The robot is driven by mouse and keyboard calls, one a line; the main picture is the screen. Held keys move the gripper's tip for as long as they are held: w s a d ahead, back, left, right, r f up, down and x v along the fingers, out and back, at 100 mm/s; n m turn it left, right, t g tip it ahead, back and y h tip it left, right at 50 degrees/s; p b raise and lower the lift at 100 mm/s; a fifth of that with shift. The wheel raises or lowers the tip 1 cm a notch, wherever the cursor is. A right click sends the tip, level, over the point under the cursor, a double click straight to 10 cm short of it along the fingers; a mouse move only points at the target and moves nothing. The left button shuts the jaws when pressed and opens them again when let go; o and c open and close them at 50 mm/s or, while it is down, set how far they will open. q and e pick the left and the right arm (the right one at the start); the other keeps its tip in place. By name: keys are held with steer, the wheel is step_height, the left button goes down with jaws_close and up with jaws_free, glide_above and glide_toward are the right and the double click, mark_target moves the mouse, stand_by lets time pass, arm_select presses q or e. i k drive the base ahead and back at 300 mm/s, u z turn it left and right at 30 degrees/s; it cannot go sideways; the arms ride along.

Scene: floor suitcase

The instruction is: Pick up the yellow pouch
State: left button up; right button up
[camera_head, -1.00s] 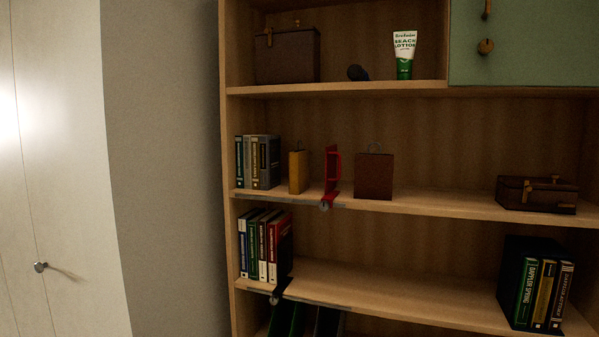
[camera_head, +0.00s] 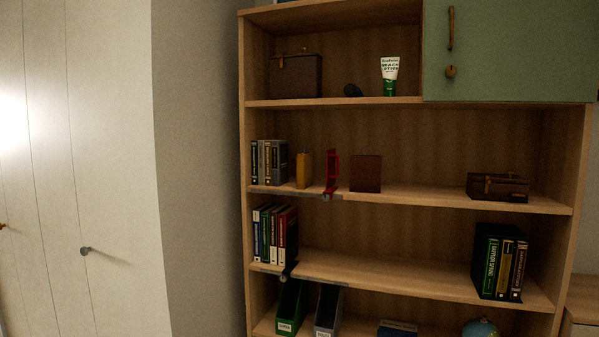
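The yellow pouch (camera_head: 304,170) stands upright on the middle shelf of the wooden bookcase. It is a small yellow-orange block shape between a row of books (camera_head: 269,163) on its left and a red object (camera_head: 332,172) on its right. A brown bag-like box (camera_head: 365,173) stands just right of the red object. Neither of my grippers is in view.
The shelf below holds books (camera_head: 275,235) at left and a dark book group (camera_head: 499,262) at right. A brown case (camera_head: 497,187) sits right on the pouch's shelf. A green door (camera_head: 510,50) covers the upper right. White cabinet doors (camera_head: 110,200) stand at left.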

mark_target(304, 160)
steer(key=u, duration=0.65)
steer(key=i, duration=0.7)
steer(key=u, duration=0.65)
steer(key=i, duration=0.9)
steer(key=z, duration=0.35)
